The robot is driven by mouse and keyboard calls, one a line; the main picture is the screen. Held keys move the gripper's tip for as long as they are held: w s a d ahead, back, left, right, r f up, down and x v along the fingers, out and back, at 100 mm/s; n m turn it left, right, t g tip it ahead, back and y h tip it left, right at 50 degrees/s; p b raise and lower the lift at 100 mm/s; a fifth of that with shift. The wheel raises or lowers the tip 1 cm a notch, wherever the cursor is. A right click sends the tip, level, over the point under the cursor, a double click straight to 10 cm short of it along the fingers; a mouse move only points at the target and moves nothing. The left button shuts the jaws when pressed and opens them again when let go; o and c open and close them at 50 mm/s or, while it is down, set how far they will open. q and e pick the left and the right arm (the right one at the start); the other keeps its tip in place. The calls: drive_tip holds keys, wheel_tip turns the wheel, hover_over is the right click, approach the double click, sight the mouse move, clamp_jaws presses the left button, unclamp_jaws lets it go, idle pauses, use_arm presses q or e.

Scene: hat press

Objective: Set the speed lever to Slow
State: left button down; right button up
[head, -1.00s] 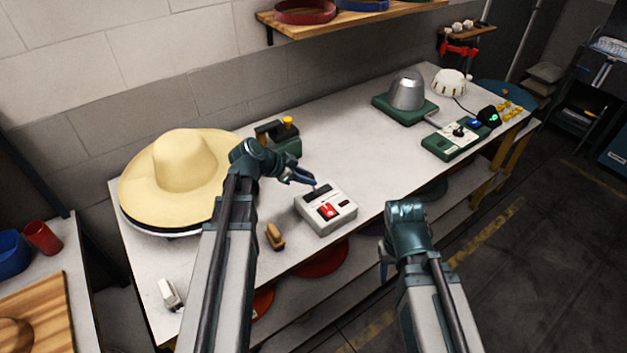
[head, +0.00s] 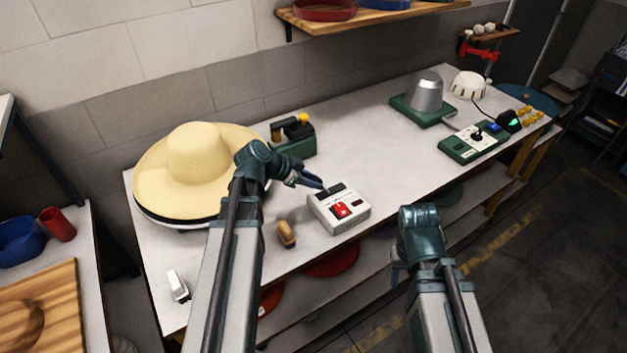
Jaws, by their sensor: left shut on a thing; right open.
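A light grey control box (head: 352,222) sits near the table's front edge in the head view. Its top has a dark slot panel, a red rocker switch (head: 342,209) and a small dark red window. My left gripper (head: 321,187) is at the back left of the box top, by the dark slot. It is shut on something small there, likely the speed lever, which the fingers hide. I cannot read the lever's setting or any labels. My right gripper (head: 397,274) hangs low in front of the table, away from the box. It is mostly hidden behind its own arm.
A straw sombrero (head: 198,158) stands left on the worktable (head: 375,150). A wooden-handled brush (head: 286,234) lies left of the box. A green device (head: 293,142) stands behind. A green panel with a black knob (head: 474,142) is at the right. The table between is clear.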

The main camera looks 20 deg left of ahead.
use_arm(q)
drive_tip(key=c, duration=0.6)
unclamp_jaws()
drive_tip(key=shift+s+a+f, duration=0.15)
drive_tip(key=shift+s, duration=0.15)
drive_tip(key=shift+w, duration=0.1)
drive_tip(key=p+v, duration=0.9)
drive_tip(key=v, duration=0.4)
drive_tip(key=shift+r+p, duration=0.35)
drive_tip(key=shift+r, duration=0.05)
drive_tip(key=s+d+f+n+g+y+b, duration=0.1)
drive_tip(key=s+d+f+n+g+y, duration=0.1)
drive_tip(key=d, duration=0.6)
drive_tip(key=s+d+f+n+g+y, duration=0.2)
drive_tip(key=s+d+f+y, duration=0.1)
drive_tip(key=d, duration=0.5)
drive_tip(key=s+d+f+n+g+y+b, duration=0.1)
drive_tip(key=s+d+f+g+y, duration=0.1)
drive_tip(key=d, duration=0.6)
drive_tip(key=s+f+g, duration=0.1)
drive_tip(key=s+f, duration=0.1)
drive_tip(key=s, duration=0.1)
drive_tip(key=shift+s+n+b, duration=0.2)
drive_tip(key=shift+n+b, duration=0.15)
drive_tip(key=shift+n, duration=0.05)
